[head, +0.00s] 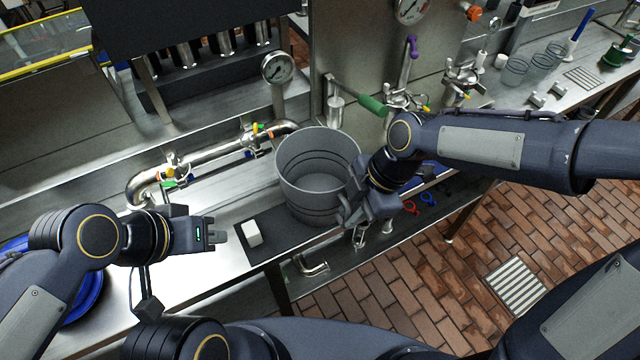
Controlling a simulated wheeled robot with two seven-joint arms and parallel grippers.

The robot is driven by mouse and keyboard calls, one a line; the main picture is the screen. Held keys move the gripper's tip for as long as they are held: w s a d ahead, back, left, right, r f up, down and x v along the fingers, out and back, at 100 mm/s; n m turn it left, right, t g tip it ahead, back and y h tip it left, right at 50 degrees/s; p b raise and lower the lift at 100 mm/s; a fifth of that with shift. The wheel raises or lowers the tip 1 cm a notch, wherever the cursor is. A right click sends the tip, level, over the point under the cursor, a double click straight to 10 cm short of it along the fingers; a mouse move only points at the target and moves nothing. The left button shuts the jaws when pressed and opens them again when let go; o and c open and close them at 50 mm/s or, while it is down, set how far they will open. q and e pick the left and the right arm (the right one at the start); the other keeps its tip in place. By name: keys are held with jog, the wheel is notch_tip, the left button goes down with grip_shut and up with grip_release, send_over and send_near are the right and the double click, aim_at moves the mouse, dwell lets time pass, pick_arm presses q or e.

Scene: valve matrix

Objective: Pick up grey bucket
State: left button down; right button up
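The grey bucket (308,190) stands upright and open-topped on a dark mat (268,246) at the front of the metal counter. It looks empty. My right gripper (346,208) is at the bucket's right side, its fingers against or very close to the wall. The hand covers part of that side, so I cannot tell if the fingers are closed on it. My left gripper (219,233) is over the counter to the left of the bucket, apart from it. It holds nothing visible, and its finger gap is unclear.
A small white block (252,233) lies left of the bucket. Steel pipes with valves (205,157) run behind it, with a pressure gauge (278,68) above. A green-handled lever (372,105) juts out behind the bucket. A blue round object (85,295) is partly hidden by my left arm.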

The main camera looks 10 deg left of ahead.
jog(key=shift+a+f, duration=0.1)
jog(key=shift+f, duration=0.25)
jog(key=shift+r, duration=0.1)
grip_shut()
